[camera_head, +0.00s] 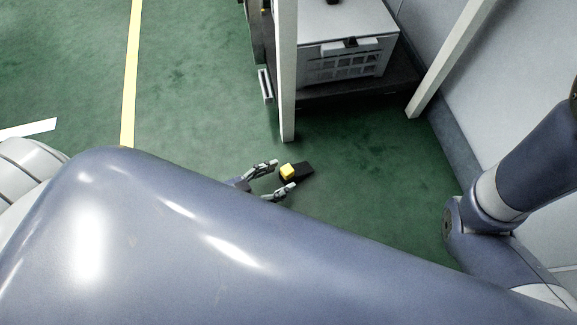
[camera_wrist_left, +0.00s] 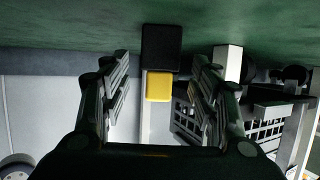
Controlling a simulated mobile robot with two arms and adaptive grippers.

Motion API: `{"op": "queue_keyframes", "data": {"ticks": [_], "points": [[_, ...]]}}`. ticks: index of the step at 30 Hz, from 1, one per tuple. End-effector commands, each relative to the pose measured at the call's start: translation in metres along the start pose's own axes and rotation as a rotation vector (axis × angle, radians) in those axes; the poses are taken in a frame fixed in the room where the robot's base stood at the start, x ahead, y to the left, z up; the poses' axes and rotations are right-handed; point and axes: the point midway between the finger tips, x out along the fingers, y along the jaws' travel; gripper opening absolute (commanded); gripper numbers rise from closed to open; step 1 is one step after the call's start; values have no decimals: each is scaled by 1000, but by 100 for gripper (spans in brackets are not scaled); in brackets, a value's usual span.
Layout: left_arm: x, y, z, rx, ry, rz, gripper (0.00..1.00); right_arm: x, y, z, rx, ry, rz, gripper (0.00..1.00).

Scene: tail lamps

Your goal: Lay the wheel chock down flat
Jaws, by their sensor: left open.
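The wheel chock is a small black block (camera_head: 297,171) with a yellow end, on the green floor in the head view. It also shows in the left wrist view (camera_wrist_left: 161,48), with its yellow part between the fingers. My left gripper (camera_head: 277,178) is open, with one finger on each side of the yellow end. Clear gaps show between the fingers and the chock in the wrist view. I cannot tell for sure whether the chock stands upright or lies flat. My right gripper is out of view.
A white post (camera_head: 287,80) stands just behind the chock. A grey cabinet (camera_head: 345,55) on a dark base is beyond it. A slanted white post (camera_head: 447,62) and a pale wall (camera_head: 520,60) are to the right. Open green floor with a yellow line (camera_head: 131,75) lies to the left.

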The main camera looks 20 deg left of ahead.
Motion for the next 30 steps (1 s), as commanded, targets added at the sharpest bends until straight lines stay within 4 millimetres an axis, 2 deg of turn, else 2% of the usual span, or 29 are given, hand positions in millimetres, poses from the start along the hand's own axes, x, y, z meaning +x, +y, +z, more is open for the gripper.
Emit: {"op": "queue_keyframes", "data": {"ticks": [1,3,10,15,30], "points": [[-14,1,-4,2,-4,3,56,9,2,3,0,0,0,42],[-29,0,-4,1,-5,2,56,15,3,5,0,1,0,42],[-59,0,-2,0,-1,1,56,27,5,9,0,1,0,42],[-65,0,-1,-1,1,1,56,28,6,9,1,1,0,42],[-64,0,-2,0,4,0,56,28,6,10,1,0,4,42]]}}
